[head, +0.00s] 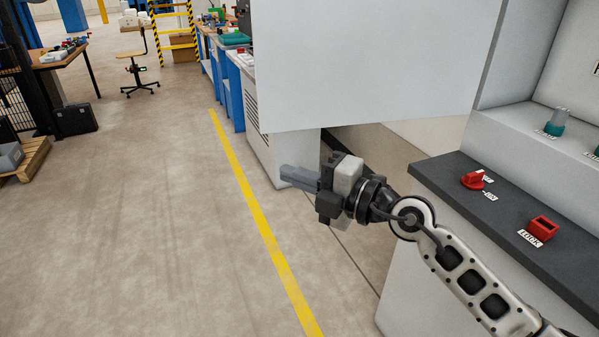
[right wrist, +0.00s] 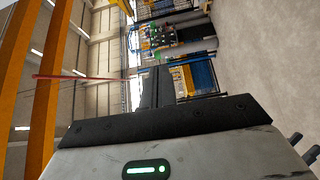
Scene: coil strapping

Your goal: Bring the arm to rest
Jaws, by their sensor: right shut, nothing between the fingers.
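My right gripper (head: 300,178) is in the head view, right of centre, at the end of my right arm that comes in from the lower right. Its fingers are together, point left and hold nothing. It is in the air over the floor, left of the machine's dark ledge and apart from the controls. In the right wrist view the shut fingers (right wrist: 155,88) stick out from the gripper body, with the hall tilted behind them. My left gripper is not in view.
A grey machine panel (head: 375,65) hangs behind and above the gripper. A dark ledge (head: 505,220) carries a red rotary switch (head: 473,180) and a red lock block (head: 543,228). A yellow line (head: 262,220) runs along the floor. The floor at left (head: 130,220) is clear.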

